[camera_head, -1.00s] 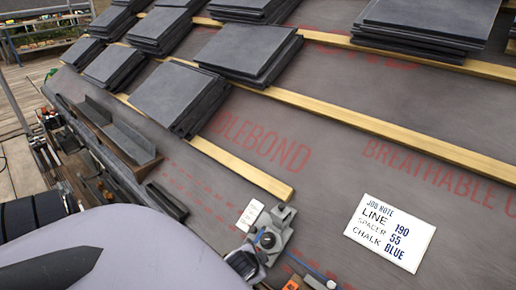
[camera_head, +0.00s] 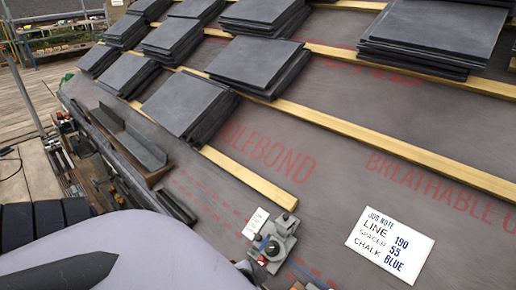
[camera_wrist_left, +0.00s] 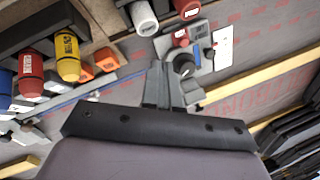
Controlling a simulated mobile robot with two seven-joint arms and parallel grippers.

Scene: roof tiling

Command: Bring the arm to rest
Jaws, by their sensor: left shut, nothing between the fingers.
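My left gripper (camera_wrist_left: 162,72) shows in the left wrist view with its grey fingers together and nothing between them. Beyond the fingertips is a grey metal device with a black knob (camera_wrist_left: 184,66); I cannot tell the exact gap. The same device (camera_head: 273,242) sits on the membrane in the head view, below the end of a batten. In the head view, my pale arm fills the lower left and the left fingers cannot be made out. My right gripper is not in view.
Slate stacks (camera_head: 190,104) lie along the wooden battens (camera_head: 250,177). A white job note (camera_head: 390,246) lies at right on the membrane. The wrist view shows a red bottle (camera_wrist_left: 31,75), a yellow bottle (camera_wrist_left: 67,56) and orange blocks (camera_wrist_left: 104,60). Open membrane lies between battens and note.

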